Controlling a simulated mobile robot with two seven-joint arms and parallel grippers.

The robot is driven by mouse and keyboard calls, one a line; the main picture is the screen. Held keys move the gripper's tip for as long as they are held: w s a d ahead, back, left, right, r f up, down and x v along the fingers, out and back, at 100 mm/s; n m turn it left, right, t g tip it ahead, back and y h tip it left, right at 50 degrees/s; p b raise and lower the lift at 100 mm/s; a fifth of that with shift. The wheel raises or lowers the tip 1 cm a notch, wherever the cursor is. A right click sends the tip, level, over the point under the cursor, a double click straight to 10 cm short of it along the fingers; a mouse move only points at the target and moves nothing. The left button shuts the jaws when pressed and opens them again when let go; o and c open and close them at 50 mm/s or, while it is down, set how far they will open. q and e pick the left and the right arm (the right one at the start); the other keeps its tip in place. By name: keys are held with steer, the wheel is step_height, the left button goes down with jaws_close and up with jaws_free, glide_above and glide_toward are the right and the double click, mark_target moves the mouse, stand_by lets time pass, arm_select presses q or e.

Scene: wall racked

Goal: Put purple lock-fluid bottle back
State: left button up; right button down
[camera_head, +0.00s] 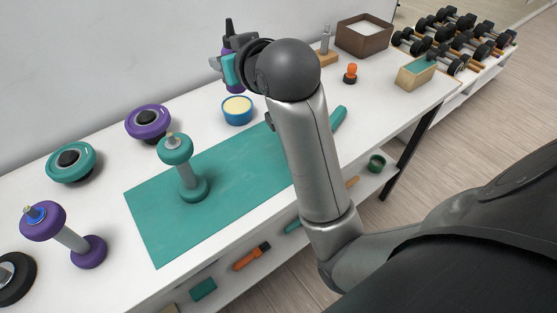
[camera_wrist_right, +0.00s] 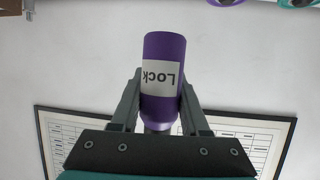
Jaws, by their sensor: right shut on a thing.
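The purple lock-fluid bottle (camera_wrist_right: 165,58) with a white "Lock" label is between the two fingers of my right gripper (camera_wrist_right: 160,105) in the right wrist view. The fingers press on its sides, and the label reads upside down. In the head view my right gripper (camera_head: 232,66) is at the back of the white bench near the wall, partly hidden by my own wrist. A bit of purple bottle (camera_head: 235,88) shows just below it. I cannot tell whether the bottle touches the bench. My left gripper is not in view.
A blue tub (camera_head: 237,110) stands close in front of the bottle. A teal mat (camera_head: 150,225) holds a teal dumbbell (camera_head: 186,172). Purple (camera_head: 148,120) and teal (camera_head: 60,178) discs lie left. A brown box (camera_head: 364,38) and wooden block (camera_head: 326,58) stand right. A framed chart (camera_wrist_right: 50,135) shows in the wrist view.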

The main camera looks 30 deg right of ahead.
arm_select(q)
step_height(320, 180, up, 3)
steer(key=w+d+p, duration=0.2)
steer(key=p, duration=0.1)
arm_select(e)
steer(key=d+f+m+h, duration=0.1)
steer(key=d+f+h, duration=0.1)
steer(key=d+f, duration=0.55)
steer(key=f+b, duration=0.1)
steer(key=f, duration=0.3)
steer(key=d+f+b, duration=0.1)
steer(key=f+b, duration=0.1)
steer(key=f, duration=0.3)
steer(key=f+b, duration=0.2)
steer(key=f, duration=0.2)
steer(key=shift+s+d+f, duration=0.25)
steer(key=shift+d+f, duration=0.15)
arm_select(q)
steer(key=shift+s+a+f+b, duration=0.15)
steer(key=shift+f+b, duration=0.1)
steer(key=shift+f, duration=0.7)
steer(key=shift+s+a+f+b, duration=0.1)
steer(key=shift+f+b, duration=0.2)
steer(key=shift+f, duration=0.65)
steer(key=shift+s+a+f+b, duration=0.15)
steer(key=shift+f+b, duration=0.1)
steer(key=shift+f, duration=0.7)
arm_select(e)
steer(key=shift+f, duration=2.35)
